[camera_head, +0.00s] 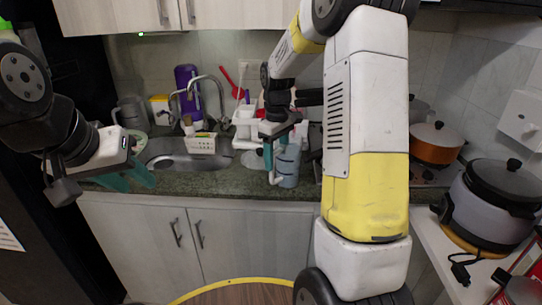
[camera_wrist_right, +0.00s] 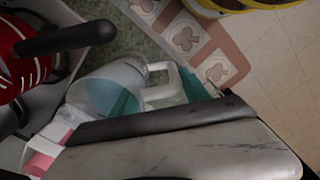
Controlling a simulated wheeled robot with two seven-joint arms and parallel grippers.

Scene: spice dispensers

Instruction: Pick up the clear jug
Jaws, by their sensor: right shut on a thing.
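The clear jug (camera_head: 289,167) stands upright at the front edge of the green counter, right of the sink, with its handle toward the left. My right gripper (camera_head: 270,154) reaches down to its handle side and is shut on the jug. In the right wrist view the translucent jug (camera_wrist_right: 108,88) and its pale handle (camera_wrist_right: 162,84) lie between the teal fingers (camera_wrist_right: 160,95); one finger shows through or against the jug wall. Whether the base touches the counter is hard to tell. My left gripper (camera_head: 126,178) is open and empty, its teal fingers apart, in front of the sink.
The sink (camera_head: 190,160) with a faucet (camera_head: 210,88) and a white caddy (camera_head: 201,144) lies left of the jug. White containers (camera_head: 246,124) stand behind it. An orange pot (camera_head: 436,143) and a grey cooker (camera_head: 490,195) are at the right.

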